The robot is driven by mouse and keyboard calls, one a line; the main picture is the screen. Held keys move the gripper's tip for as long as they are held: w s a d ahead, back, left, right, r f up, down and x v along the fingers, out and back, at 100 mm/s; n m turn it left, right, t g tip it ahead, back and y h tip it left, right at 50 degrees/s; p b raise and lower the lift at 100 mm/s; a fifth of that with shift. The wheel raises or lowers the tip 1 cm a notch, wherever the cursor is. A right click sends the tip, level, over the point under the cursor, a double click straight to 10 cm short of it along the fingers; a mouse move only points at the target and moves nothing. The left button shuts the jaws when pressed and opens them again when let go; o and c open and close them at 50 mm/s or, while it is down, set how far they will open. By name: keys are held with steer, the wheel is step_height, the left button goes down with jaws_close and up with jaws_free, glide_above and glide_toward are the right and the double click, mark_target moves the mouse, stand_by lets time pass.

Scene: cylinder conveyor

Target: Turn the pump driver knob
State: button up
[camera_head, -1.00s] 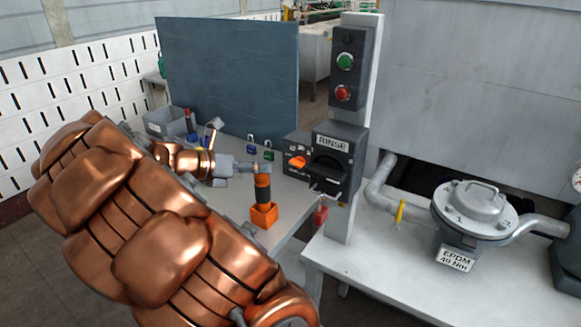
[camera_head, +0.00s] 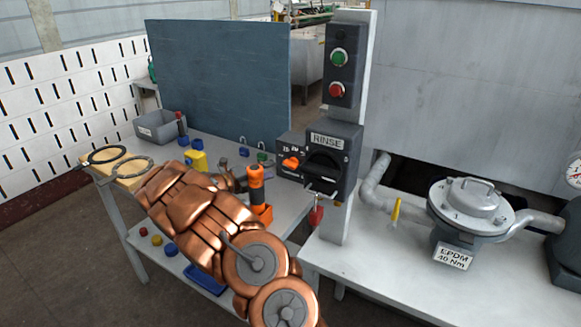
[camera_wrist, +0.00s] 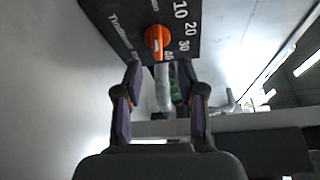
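The orange knob (camera_head: 291,162) sits on the front of a dark control box (camera_head: 283,143), left of the box labelled RINSE. In the wrist view the knob (camera_wrist: 157,42) shows on the dark panel beside a printed scale that includes 10, 20, 30 and 40. My gripper (camera_wrist: 161,70) is open, its two purple-padded fingers apart with nothing held between them. The knob lies ahead of the fingertips, in line with the gap between them, and appears apart from them. In the head view my arm hides most of my gripper.
A black-and-orange hand tool (camera_head: 256,183) stands in an orange holder close to my arm. The RINSE box (camera_head: 331,160) with a large black handle is right of the knob. A yellow block (camera_head: 196,161), gaskets (camera_head: 118,162) and a grey bin (camera_head: 160,127) are on the left table.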

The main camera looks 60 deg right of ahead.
mark_target(286, 165)
steer(key=shift+s+d+f, duration=0.2)
steer(key=shift+d+f, duration=0.05)
steer(key=shift+d, duration=0.3)
steer(key=shift+p+x, duration=0.6)
steer(key=shift+x, duration=2.85)
steer(key=shift+c, duration=0.4)
jaws_close()
